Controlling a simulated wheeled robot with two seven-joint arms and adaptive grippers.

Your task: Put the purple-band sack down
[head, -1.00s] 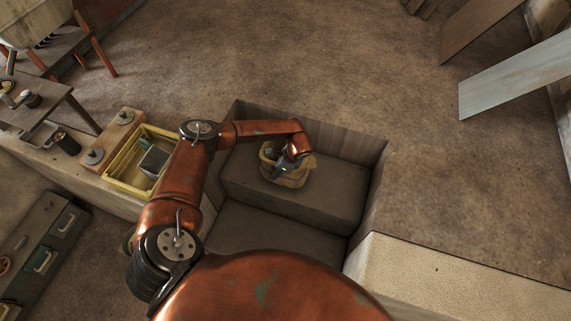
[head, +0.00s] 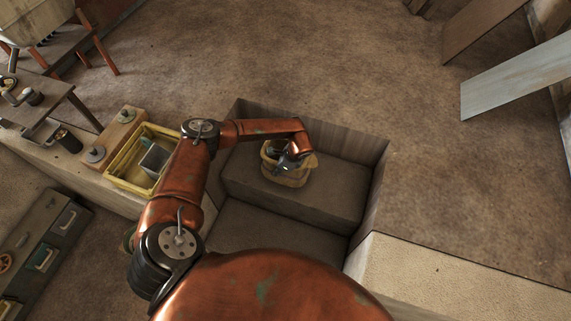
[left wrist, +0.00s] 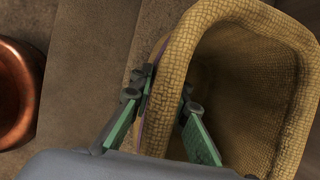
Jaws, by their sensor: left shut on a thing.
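The purple-band sack (head: 286,177) is a tan woven sack with an open top. In the head view it is at the upper step (head: 320,195) of a sunken pit; I cannot tell whether its base touches the step. My left gripper (head: 284,165) is at the sack's rim. In the left wrist view the green fingers of my left gripper (left wrist: 160,125) straddle the near wall of the sack (left wrist: 178,70), one outside and one inside, shut on it. A thin strip of purple shows beside the outer finger. The inside of the sack looks empty where visible. My right gripper is not in view.
Wooden walls (head: 350,148) enclose the pit. Its lower floor (head: 265,232) is bare. A yellow tray (head: 122,180) with a grey box stands on the ledge at the left. A pale slab (head: 470,285) lies at the right.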

